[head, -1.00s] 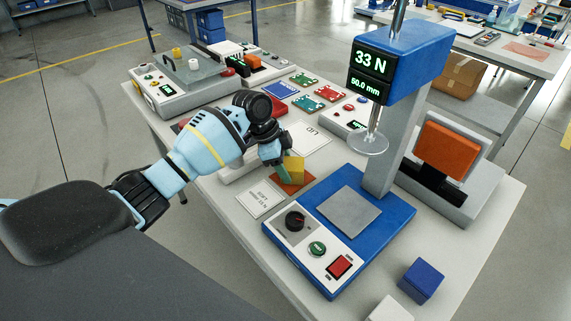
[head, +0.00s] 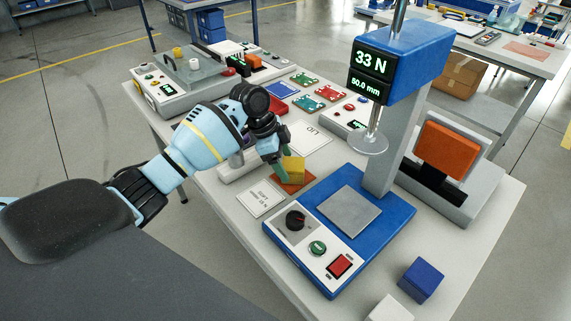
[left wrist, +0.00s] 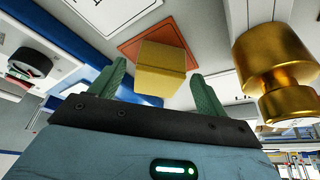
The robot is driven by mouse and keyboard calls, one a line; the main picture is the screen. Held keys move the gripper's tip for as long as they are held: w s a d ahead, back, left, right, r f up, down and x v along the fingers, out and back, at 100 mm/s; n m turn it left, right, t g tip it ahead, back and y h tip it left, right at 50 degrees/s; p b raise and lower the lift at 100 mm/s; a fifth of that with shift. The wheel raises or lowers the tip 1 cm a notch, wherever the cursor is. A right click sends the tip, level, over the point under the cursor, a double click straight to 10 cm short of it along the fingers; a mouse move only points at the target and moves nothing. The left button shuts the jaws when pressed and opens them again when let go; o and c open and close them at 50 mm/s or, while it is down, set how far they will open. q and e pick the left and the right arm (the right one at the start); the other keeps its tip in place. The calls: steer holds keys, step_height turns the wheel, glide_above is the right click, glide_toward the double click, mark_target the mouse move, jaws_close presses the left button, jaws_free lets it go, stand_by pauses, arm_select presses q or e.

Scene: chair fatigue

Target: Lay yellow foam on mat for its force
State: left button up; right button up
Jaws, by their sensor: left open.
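The yellow foam block (head: 294,170) sits on the small orange-brown mat (head: 286,188) on the table, left of the blue press. My left gripper (head: 287,163) is open at the foam, with its green fingers beside it. In the left wrist view, the foam (left wrist: 160,68) shows between the two spread fingers (left wrist: 157,78), with a gap on each side near the tips. The mat (left wrist: 134,47) shows behind the foam there. My right gripper is not in view.
The blue press (head: 400,215) has a bare grey plate (head: 348,211) under its round foot (head: 370,144); its display (head: 370,75) reads 33 N and 50.0 mm. A white card (head: 262,198) lies left of the mat. Blue (head: 421,281) and white (head: 389,309) blocks stand at the front right.

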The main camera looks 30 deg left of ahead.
arm_select(q)
steer(key=v, duration=1)
steer(key=shift+r+p, duration=0.25)
steer(key=shift+p, duration=0.05)
steer(key=shift+a, duration=0.1)
